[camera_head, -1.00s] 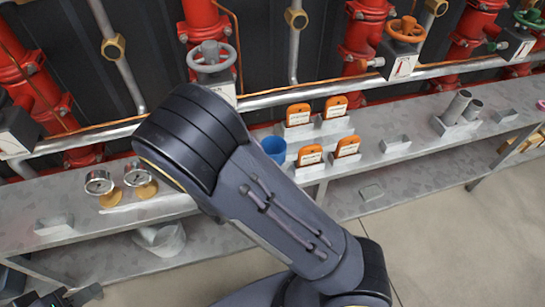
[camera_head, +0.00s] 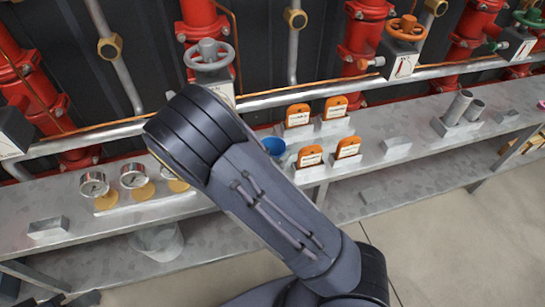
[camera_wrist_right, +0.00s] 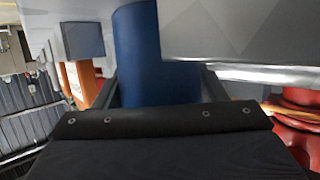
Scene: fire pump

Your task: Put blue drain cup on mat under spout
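The blue drain cup (camera_head: 273,146) shows only in part in the head view, on the upper shelf side just right of my right arm, which covers the rest. In the right wrist view the blue cup (camera_wrist_right: 157,55) stands between the two dark fingers of my right gripper (camera_wrist_right: 160,88). The fingers lie close along both its sides; whether they press on it cannot be told. In the head view that gripper is mostly hidden behind my arm. Only a dark sliver of my left arm or gripper (camera_head: 84,298) shows at the bottom left. I cannot make out the mat or spout clearly.
Orange tags (camera_head: 298,115) on grey stands are close right of the cup. Gauges (camera_head: 94,184) stand left on the metal shelf (camera_head: 430,150). A pale bucket (camera_head: 160,242) is on the lower shelf. Pipes and a grey valve wheel (camera_head: 209,54) rise behind.

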